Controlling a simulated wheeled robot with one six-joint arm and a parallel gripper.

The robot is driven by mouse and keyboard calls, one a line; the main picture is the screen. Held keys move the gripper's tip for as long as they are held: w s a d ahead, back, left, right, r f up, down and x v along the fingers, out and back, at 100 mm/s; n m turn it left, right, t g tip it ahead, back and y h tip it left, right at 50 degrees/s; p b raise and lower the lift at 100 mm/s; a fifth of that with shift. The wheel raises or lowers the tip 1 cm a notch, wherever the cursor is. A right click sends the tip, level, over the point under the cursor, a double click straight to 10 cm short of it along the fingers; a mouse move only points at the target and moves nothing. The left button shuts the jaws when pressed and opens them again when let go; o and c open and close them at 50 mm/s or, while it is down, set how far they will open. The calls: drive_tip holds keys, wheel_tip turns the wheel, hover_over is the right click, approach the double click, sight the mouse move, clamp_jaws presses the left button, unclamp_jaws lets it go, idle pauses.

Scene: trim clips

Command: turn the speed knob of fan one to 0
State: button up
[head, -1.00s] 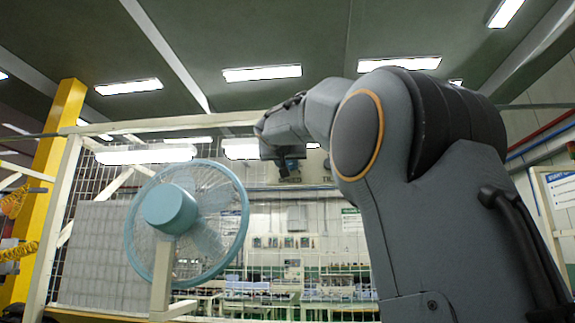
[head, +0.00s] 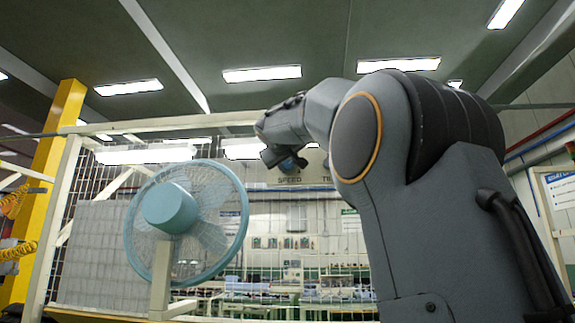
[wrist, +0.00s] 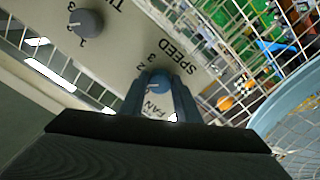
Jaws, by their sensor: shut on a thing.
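The blue speed knob (wrist: 158,83) sits on a beige panel (wrist: 120,58) beside the printed word SPEED, with the digits 2 and 3 near it. My gripper (wrist: 160,88) is shut on this knob, one finger on each side, and hides much of it. The knob's pointer is too small to read surely. A label reading FAN shows between the fingers; its number is hidden. In the head view my gripper (head: 280,158) is at the panel, turned at a tilt, with the blue knob partly showing beside it. The light blue fan (head: 170,208) stands left of it.
A grey knob (wrist: 88,22) with its own digits is on the same panel, apart from my gripper. A wire mesh fence is behind the fan. A yellow post (head: 50,190) stands at the left. The blue fan rim (wrist: 285,100) shows at the right in the wrist view.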

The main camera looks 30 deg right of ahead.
drive_tip(key=n+p, duration=0.1)
drive_tip(key=n, duration=0.3)
drive_tip(key=shift+r+n, duration=0.1)
drive_tip(key=shift+n, duration=0.2)
drive_tip(key=n+p, duration=0.1)
drive_tip(key=n, duration=0.3)
drive_tip(key=shift+n, duration=0.3)
drive_tip(key=o, duration=1)
drive_tip(key=shift+o, duration=0.2)
drive_tip(key=b+v, duration=0.3)
drive_tip(key=v, duration=0.4)
drive_tip(key=shift+s+a, duration=0.25)
drive_tip(key=shift+s, duration=0.05)
